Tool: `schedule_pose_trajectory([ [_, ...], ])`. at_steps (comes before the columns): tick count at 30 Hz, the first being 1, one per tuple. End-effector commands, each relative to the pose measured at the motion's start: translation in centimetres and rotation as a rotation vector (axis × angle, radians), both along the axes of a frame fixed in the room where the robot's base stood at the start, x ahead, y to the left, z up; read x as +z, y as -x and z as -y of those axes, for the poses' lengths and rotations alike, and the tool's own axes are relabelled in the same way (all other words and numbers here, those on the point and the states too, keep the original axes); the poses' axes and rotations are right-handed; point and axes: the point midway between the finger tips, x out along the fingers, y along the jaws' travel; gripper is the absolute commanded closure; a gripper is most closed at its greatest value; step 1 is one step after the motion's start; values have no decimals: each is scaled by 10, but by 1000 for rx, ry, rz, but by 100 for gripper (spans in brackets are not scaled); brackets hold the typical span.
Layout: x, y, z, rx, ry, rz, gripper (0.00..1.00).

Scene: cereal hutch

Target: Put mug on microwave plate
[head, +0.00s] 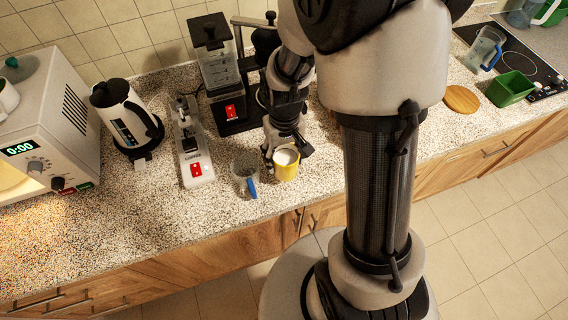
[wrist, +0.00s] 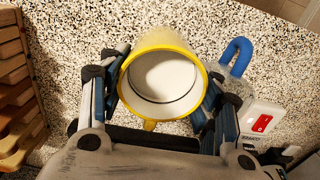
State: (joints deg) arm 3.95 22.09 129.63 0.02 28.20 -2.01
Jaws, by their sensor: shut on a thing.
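The yellow mug (head: 287,171) with a white inside is near the middle of the counter in the head view. My gripper (head: 285,155) reaches down to it and is shut on it. In the wrist view, my gripper's fingers (wrist: 164,88) press on both sides of the mug (wrist: 163,39), whose open mouth faces the camera. I cannot tell whether the mug touches the counter. The white microwave (head: 50,110) stands at the far left, its display reading 0:00. A warm glow shows at its front, at the picture's edge. The microwave plate is not in view.
A clear jug (head: 243,175) with a blue handle stands just left of the mug. The front counter at left is clear. A wooden slatted thing (wrist: 12,85) is beside my gripper.

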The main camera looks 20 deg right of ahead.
Motion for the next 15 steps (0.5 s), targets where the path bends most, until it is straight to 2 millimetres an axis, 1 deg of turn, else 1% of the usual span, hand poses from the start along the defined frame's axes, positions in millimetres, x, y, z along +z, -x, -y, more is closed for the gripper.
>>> schedule_pose_trajectory([
  [2, -6, 0, 0, 0, 0, -1, 81],
  [9, -39, 1, 0, 0, 0, -3, 81],
  [12, -43, 0, 0, 0, 0, 0, 81],
  [15, -41, 0, 0, 0, 0, 1, 81],
])
